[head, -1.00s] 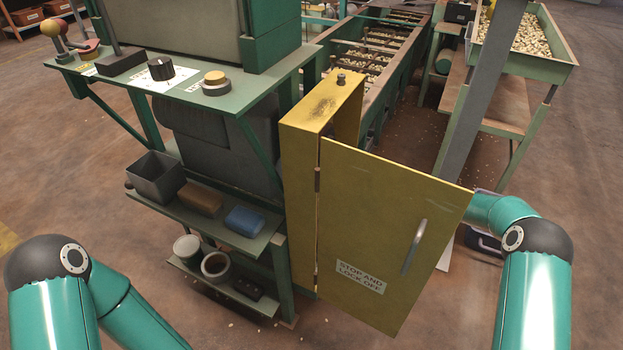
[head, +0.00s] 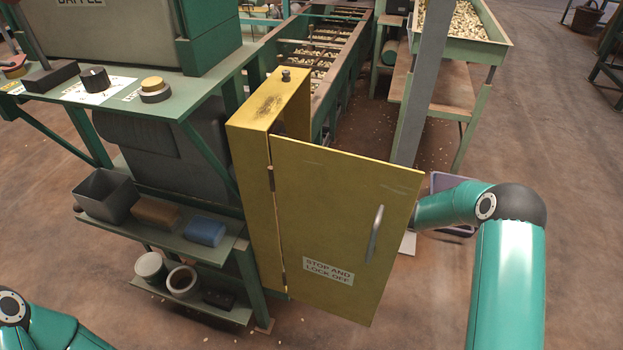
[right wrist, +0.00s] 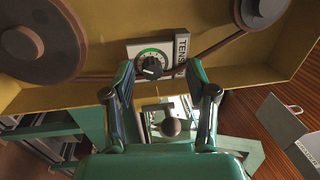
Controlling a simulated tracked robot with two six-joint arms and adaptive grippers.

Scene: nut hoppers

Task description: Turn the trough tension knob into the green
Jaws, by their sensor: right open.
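The tension knob (right wrist: 151,67) is a small dark knob on a pale dial plate with a green arc along its upper edge, lettered "TENS" beside it. It is mounted inside the yellow cabinet (head: 252,122). My right gripper (right wrist: 160,72) is open, its two fingers reaching toward the plate with the knob between and beyond the tips; I cannot tell whether they touch. The knob's pointer is too small to read surely. In the head view the open cabinet door (head: 335,225) hides my right gripper and the knob. My left gripper is out of view.
Dark pulleys (right wrist: 38,40) and a brown belt (right wrist: 215,48) run close around the dial. A round-ended lever (right wrist: 171,126) shows between the fingers. A green shelf stand (head: 222,243) with bins stands left of the cabinet. A grey post (head: 421,85) rises behind the door.

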